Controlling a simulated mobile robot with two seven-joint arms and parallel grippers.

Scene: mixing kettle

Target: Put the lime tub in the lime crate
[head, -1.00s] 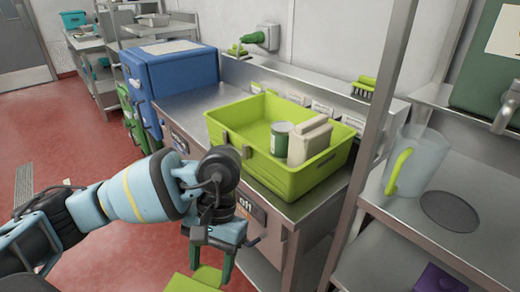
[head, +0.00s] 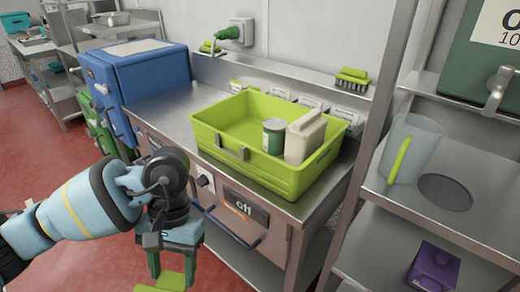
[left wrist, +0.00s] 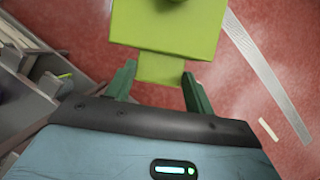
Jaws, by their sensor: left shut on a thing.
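The lime crate (head: 225,153) stands on the steel counter in the head view, open at the top. It holds a green can with a pale top (head: 273,137) and a beige carton (head: 303,138). My left gripper (head: 173,268) points down in front of the counter, left of and below the crate. It is shut on the lime tub (head: 171,281), which is cut off by the bottom edge there. In the left wrist view the lime tub (left wrist: 165,25) extends beyond the fingers, with a narrower part between them (left wrist: 160,69). My right gripper is not in view.
The steel counter (head: 172,107) has bare room left of the crate. A blue box (head: 145,80) stands farther left. A steel post (head: 368,150) rises right of the crate. Beyond it are a clear jug with lime handle (head: 417,148) and a purple container (head: 433,268).

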